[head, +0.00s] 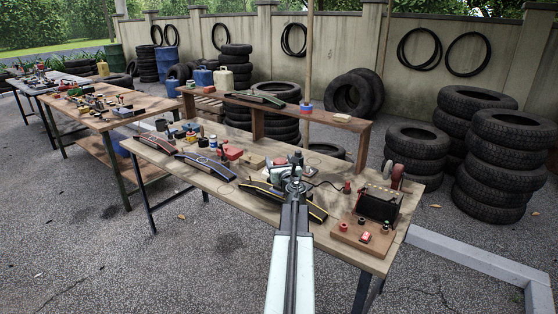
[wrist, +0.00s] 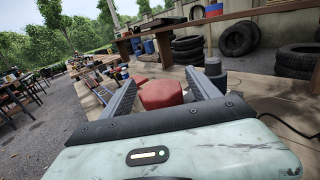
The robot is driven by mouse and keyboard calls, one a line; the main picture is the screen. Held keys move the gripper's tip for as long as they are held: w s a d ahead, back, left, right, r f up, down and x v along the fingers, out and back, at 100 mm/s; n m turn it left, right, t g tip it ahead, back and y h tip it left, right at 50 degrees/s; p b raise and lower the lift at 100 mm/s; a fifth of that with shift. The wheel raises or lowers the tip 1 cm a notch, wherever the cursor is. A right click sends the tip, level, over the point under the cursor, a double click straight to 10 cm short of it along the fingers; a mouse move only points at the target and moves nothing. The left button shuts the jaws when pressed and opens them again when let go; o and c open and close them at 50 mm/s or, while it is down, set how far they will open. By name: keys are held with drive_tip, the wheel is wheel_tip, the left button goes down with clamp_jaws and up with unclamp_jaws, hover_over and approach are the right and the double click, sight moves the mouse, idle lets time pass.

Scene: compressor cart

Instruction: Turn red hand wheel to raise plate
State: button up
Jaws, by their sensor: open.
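My gripper (head: 295,172) is over the middle of the near workbench, and in the wrist view its two fingers (wrist: 164,80) are apart. A rounded red thing (wrist: 162,95) shows between and beyond the fingers; I cannot tell whether it is the hand wheel or whether they touch it. At the bench's right end, a black unit (head: 379,205) with red wheel-like parts (head: 397,175) stands by a wooden board (head: 350,240). No plate can be made out with certainty.
The bench (head: 205,180) holds black trays with yellow edges (head: 290,201), red items (head: 232,152) and small jars. A raised wooden shelf (head: 335,118) runs along its back. Tyre stacks (head: 487,175) stand at right. Open paving (head: 80,240) lies in front.

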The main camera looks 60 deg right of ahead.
drive_tip(key=shift+w+d, duration=0.5)
drive_tip(key=shift+c, duration=0.3)
drive_tip(key=c, duration=1.3)
